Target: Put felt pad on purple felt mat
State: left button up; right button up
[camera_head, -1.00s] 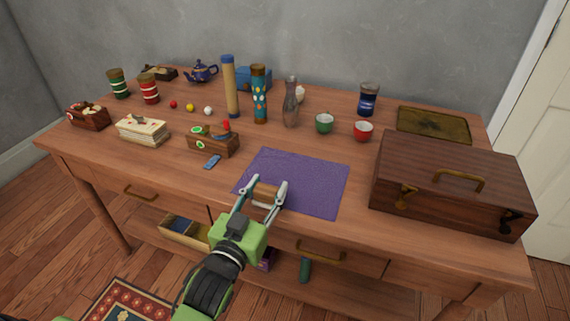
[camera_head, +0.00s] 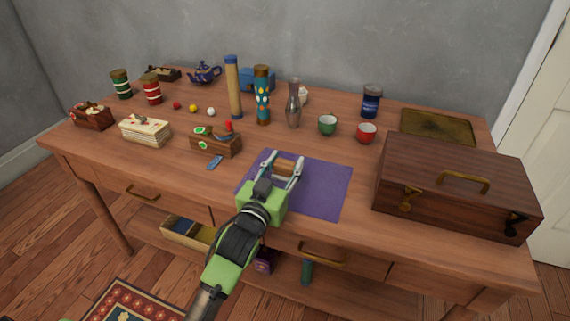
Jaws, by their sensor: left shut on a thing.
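The purple felt mat (camera_head: 327,190) lies flat near the front middle of the table. My left gripper (camera_head: 287,160) is above the mat's far left part, its fingers pointing to the back of the table. It is shut on a small brown piece (camera_head: 284,169), which appears to be the felt pad. I cannot tell whether the piece touches the mat. My gripper and forearm hide the mat's left front part. My right gripper is not in view.
A wooden case (camera_head: 455,185) stands right of the mat. Red (camera_head: 366,133) and green (camera_head: 327,125) cups and a glass bottle (camera_head: 294,105) stand behind it. A small wooden box (camera_head: 216,144) and a blue piece (camera_head: 215,162) are to its left. The mat's right side is bare.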

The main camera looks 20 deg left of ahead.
pick_arm(q)
jog(key=shift+f, duration=0.15)
jog(key=o, duration=1)
jog(key=shift+o, duration=0.5)
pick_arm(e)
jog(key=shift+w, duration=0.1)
pick_arm(q)
jog(key=shift+r, duration=0.2)
jog(key=s, duration=1.2)
jog(key=shift+a+p, duration=0.25)
jog(key=shift+p, duration=0.1)
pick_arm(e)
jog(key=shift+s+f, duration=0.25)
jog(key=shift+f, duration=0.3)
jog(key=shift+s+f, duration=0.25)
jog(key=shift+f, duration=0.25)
